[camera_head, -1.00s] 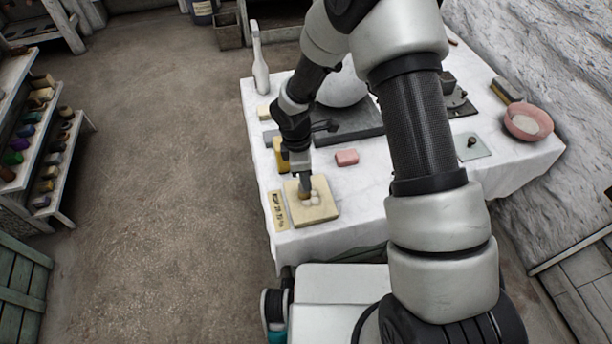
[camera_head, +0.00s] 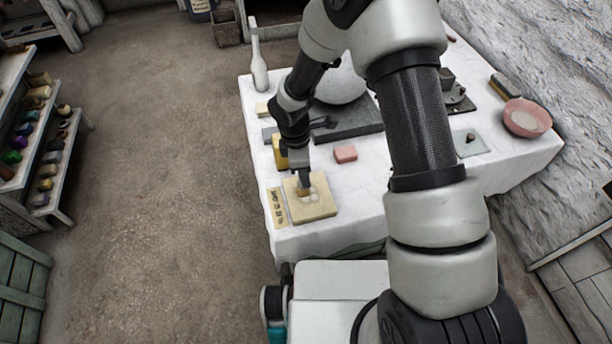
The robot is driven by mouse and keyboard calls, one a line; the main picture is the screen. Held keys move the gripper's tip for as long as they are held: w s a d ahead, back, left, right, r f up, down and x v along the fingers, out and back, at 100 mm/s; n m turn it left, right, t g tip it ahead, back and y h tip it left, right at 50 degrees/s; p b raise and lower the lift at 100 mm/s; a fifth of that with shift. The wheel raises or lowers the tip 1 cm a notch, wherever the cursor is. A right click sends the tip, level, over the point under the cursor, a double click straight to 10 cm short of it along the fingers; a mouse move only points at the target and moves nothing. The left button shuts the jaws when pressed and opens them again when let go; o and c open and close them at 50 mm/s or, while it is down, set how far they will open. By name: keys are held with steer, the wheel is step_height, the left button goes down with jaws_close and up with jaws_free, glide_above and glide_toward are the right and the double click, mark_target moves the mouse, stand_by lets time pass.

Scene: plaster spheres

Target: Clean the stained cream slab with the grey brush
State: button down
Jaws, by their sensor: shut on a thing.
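The cream slab (camera_head: 318,211) lies flat near the front left corner of the white-covered table. A few pale stain spots (camera_head: 312,198) show near its middle, partly hidden by my gripper and what it holds. My gripper (camera_head: 303,178) points down over the slab and is shut on the brush (camera_head: 304,190). Only a small brownish-grey part of the brush shows, at the slab's surface by the spots. Whether it touches the slab is hard to tell.
A lettered strip (camera_head: 278,207) lies just left of the slab. A yellow block (camera_head: 279,152) and a pink block (camera_head: 345,154) lie behind it. A dark board (camera_head: 355,124) bears a large pale sphere (camera_head: 340,88). A white bottle (camera_head: 258,70) and pink bowl (camera_head: 526,118) stand farther off.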

steer(key=shift+w+a+f, duration=0.1)
steer(key=shift+w+a, duration=0.1)
steer(key=shift+w, duration=0.55)
steer(key=shift+s, duration=0.1)
steer(key=shift+s+d, duration=0.2)
steer(key=shift+s, duration=0.5)
steer(key=shift+s+d, duration=0.2)
steer(key=shift+s, duration=0.5)
steer(key=shift+w, duration=0.15)
steer(key=shift+w+a, duration=0.2)
steer(key=shift+w, duration=0.5)
steer(key=shift+w+a, duration=0.2)
steer(key=shift+w, duration=0.45)
